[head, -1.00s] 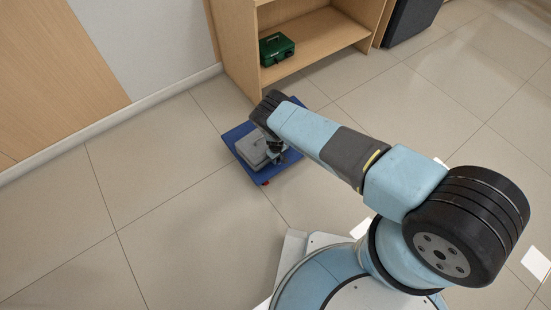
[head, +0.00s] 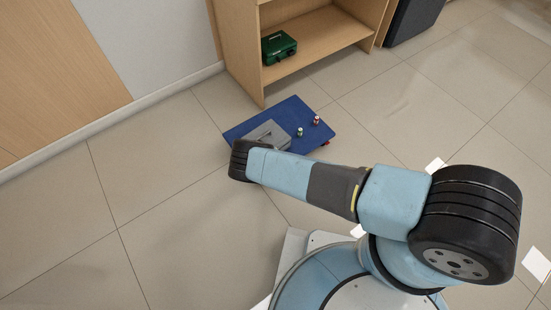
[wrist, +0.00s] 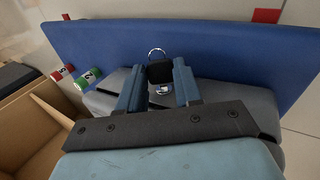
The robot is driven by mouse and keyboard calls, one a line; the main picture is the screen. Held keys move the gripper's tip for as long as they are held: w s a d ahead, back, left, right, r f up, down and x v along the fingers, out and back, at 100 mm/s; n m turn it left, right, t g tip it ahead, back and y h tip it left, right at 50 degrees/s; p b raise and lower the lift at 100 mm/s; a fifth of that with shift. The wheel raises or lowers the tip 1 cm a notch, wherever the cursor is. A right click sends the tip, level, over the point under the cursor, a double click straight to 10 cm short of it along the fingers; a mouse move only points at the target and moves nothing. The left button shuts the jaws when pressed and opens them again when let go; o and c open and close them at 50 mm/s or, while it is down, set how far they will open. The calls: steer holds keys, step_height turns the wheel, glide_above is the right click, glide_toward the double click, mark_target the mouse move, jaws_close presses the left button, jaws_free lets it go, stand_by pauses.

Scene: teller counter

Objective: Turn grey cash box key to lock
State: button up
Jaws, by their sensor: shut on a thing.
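The grey cash box (head: 268,134) sits on a blue platform (head: 237,131) on the floor, partly hidden by my arm. In the wrist view the grey cash box (wrist: 243,104) lies under and behind my gripper. My gripper (wrist: 159,78) is shut on the key (wrist: 159,72), which has a black head and a metal ring. A small bright metal part, perhaps the lock (wrist: 163,90), shows just below the key head. I cannot tell how far the key is in or turned. In the head view my arm hides the gripper and key.
Two small banded cylinders, one green (head: 300,131) and one red (head: 316,120), stand on the platform beside the box. A green cash box (head: 278,47) is on the wooden shelf (head: 315,50) behind. The tiled floor to the left is clear.

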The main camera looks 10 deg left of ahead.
steer(key=shift+a, duration=0.1)
stand_by(0.5)
steer(key=o, duration=1.1)
steer(key=shift+c, duration=0.2)
steer(key=v, duration=1.3)
steer(key=shift+s+a+r, duration=0.15)
steer(key=shift+s+r, duration=0.05)
steer(key=shift+s, duration=0.2)
